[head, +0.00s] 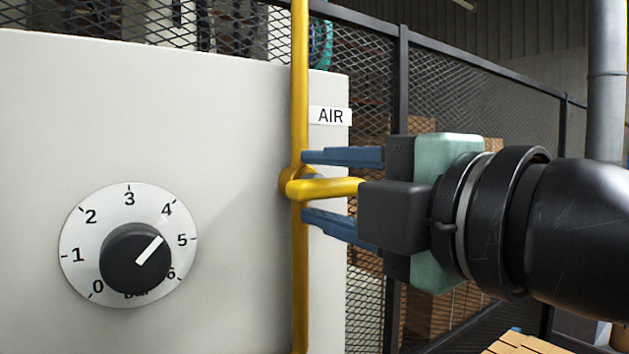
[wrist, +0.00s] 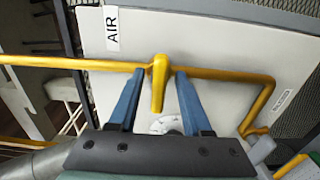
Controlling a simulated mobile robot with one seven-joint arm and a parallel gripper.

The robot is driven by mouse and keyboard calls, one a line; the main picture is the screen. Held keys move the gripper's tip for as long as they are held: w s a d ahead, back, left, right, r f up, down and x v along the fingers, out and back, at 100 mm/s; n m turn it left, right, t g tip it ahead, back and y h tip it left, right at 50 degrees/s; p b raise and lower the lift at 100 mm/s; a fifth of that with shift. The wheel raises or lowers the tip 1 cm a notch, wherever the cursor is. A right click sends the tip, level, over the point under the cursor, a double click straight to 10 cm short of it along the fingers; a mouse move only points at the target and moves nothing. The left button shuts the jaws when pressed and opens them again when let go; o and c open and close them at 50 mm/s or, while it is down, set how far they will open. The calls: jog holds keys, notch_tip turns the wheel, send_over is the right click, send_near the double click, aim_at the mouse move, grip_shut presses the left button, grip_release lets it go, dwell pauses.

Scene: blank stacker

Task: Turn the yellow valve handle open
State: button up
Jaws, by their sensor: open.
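The yellow valve handle (head: 328,188) sticks out sideways to the right from a vertical yellow pipe (head: 299,90), at right angles to it. In the wrist view the handle (wrist: 158,84) stands between the two blue fingers, with a gap on each side. My gripper (head: 330,187) is open around the handle, one finger above it and one below, apart from it. The handle's right end is hidden behind the gripper's dark body in the head view. The pipe also runs across the wrist view (wrist: 60,63).
A pale cabinet panel (head: 200,130) stands behind the pipe, with a numbered dial and black knob (head: 135,258) at lower left. An AIR label (head: 330,116) is above the handle. A mesh fence (head: 480,90) stands behind on the right.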

jog(key=shift+s+d, duration=0.15)
jog(key=shift+s, duration=0.05)
grip_shut()
dwell(0.5)
jog(key=m+b, duration=0.2)
jog(key=m, duration=0.2)
jog(key=m+b, duration=0.1)
jog(key=m, duration=0.8)
jog(key=shift+r+b, duration=0.1)
jog(key=shift+b, duration=0.25)
jog(key=m, duration=0.4)
jog(key=shift+m, duration=0.4)
jog(key=shift+r, duration=0.1)
